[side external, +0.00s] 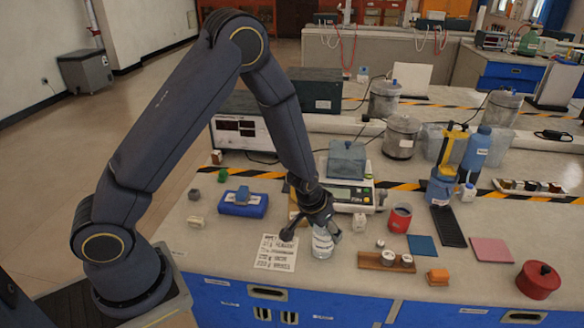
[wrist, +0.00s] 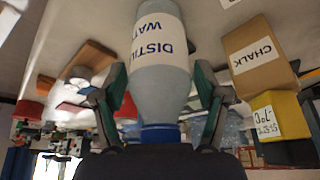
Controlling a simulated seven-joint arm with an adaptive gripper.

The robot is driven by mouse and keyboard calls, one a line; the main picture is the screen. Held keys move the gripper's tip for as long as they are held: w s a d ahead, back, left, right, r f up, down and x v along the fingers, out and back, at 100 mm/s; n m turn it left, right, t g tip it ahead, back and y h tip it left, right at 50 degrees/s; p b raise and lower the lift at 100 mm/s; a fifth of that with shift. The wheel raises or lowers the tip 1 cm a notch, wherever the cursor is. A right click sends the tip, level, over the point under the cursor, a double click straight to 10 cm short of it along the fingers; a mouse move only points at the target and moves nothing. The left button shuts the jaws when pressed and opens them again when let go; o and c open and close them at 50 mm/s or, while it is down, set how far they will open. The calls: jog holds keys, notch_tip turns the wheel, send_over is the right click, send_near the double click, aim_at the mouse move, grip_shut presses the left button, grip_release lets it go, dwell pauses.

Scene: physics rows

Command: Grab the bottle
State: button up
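The bottle (wrist: 160,50) has a white label with blue letters reading in part "DISTIL" and "WAT", and a blue cap (wrist: 161,133). In the wrist view it lies between my gripper's two fingers (wrist: 160,88), cap towards the palm. The fingers stand on either side of its shoulder, with narrow gaps or light contact. In the side external view the bottle (side external: 322,244) stands upright on the bench under my gripper (side external: 313,233). Its top is hidden by the gripper. The fingers look spread, with the left one apart from the bottle.
A printed sheet (side external: 276,253) lies left of the bottle. A wooden holder (side external: 372,261) with small white pieces and a red cup (side external: 400,218) are to the right. A scale (side external: 350,195) stands behind. The wrist view shows a chalk box (wrist: 262,60) and a yellow box (wrist: 278,117).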

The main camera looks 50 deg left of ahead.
jog(key=c, duration=1.1)
